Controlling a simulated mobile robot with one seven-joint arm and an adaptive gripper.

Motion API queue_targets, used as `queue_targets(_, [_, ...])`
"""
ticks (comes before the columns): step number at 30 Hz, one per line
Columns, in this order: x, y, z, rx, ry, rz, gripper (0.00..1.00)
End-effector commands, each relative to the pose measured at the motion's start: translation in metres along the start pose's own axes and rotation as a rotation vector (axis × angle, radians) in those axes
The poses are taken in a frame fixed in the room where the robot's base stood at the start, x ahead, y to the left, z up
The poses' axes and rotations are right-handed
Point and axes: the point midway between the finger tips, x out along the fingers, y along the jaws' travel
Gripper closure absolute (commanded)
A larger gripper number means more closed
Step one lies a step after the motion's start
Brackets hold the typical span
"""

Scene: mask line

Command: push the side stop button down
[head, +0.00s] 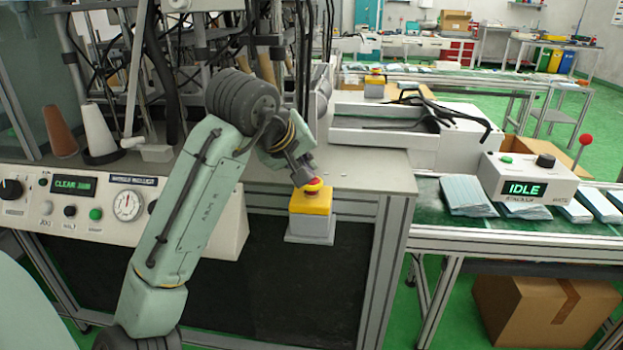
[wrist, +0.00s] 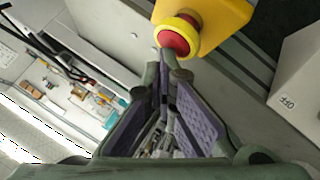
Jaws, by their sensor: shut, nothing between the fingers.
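The side stop button is a red mushroom button (head: 314,186) on a yellow housing (head: 311,203) above a grey box, fixed at the front edge of the machine table. It also shows in the wrist view as a red cap (wrist: 176,40) on a yellow housing (wrist: 212,16). My gripper (head: 303,180) is shut and empty, with its tips right at the red button from above and the left. In the wrist view the closed fingertips (wrist: 172,62) sit at the cap's near edge. I cannot tell whether they touch it or whether the cap is pressed in.
A control panel (head: 120,212) with a CLEAR JAM display and a gauge stands at the left. A stacker box (head: 527,180) reading IDLE stands at the right, beside stacks of pale blue masks (head: 466,194). Another yellow and red stop button (head: 375,84) is farther back.

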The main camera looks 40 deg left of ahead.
Motion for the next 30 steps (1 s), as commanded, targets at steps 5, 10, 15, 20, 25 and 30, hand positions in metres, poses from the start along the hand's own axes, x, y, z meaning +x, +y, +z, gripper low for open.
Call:
queue_targets(5, [0.002,-0.001,0.002,0.001,-0.002,0.0,1.0])
queue_targets(10, [0.002,-0.002,0.002,0.001,-0.002,-0.001,1.0])
queue_targets(15, [-0.001,0.001,0.0,0.001,-0.003,0.0,1.0])
queue_targets(20, [-0.007,0.007,-0.005,0.001,-0.003,0.001,1.0])
queue_targets(25, [-0.009,0.007,-0.006,0.0,-0.002,0.0,1.0])
queue_targets(30, [-0.009,0.007,-0.006,0.0,-0.002,0.0,1.0])
